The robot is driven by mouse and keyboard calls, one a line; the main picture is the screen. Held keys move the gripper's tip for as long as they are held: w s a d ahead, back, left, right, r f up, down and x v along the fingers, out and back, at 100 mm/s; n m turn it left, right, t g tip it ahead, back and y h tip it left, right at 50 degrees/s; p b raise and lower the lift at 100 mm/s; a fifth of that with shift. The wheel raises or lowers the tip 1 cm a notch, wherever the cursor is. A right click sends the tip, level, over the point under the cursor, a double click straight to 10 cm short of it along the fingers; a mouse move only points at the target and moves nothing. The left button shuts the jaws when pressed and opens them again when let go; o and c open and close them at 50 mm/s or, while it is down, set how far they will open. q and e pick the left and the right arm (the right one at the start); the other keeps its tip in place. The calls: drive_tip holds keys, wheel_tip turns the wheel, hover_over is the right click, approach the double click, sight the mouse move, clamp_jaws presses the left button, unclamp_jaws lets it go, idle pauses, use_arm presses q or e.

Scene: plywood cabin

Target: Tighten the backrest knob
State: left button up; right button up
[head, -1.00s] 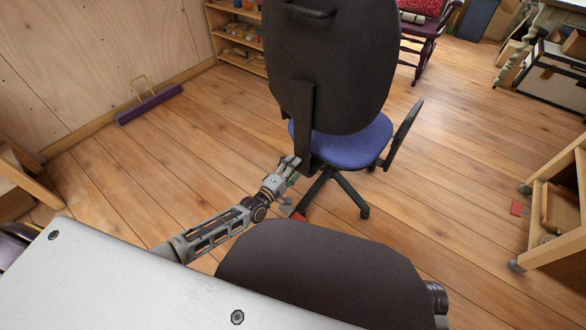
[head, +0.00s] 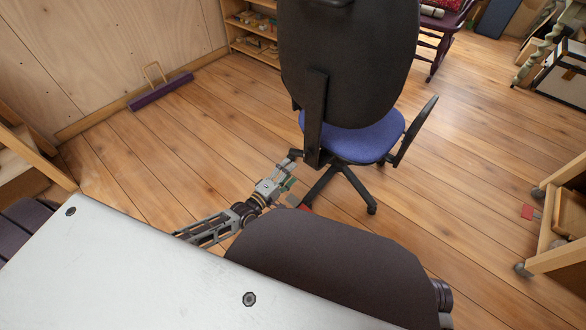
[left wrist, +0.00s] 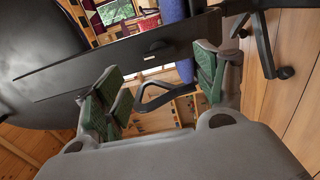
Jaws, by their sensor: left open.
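The office chair has a dark oval backrest (head: 350,60), a blue seat (head: 358,143) and a black upright bar (head: 315,120) behind the backrest. In the left wrist view this bar (left wrist: 100,72) crosses beyond my fingers, with a small dark rounded bump that looks like the knob (left wrist: 158,46). My left gripper (head: 286,170) is beside the bar's lower end, to its left. In the left wrist view its green-padded fingers (left wrist: 157,88) are spread, with nothing held between them. A dark loop, perhaps an armrest, shows beyond the gap. The knob is not clear in the head view. My right gripper is out of view.
The chair's armrest (head: 413,130) juts out at its right. A wooden cart (head: 562,225) stands at the right, a shelf (head: 252,32) at the back. A purple bar-shaped object (head: 160,91) lies by the plywood wall. The floor left of the chair is clear.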

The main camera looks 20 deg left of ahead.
use_arm(q)
drive_tip(key=shift+v, duration=2.05)
drive_tip(key=shift+m, duration=0.3)
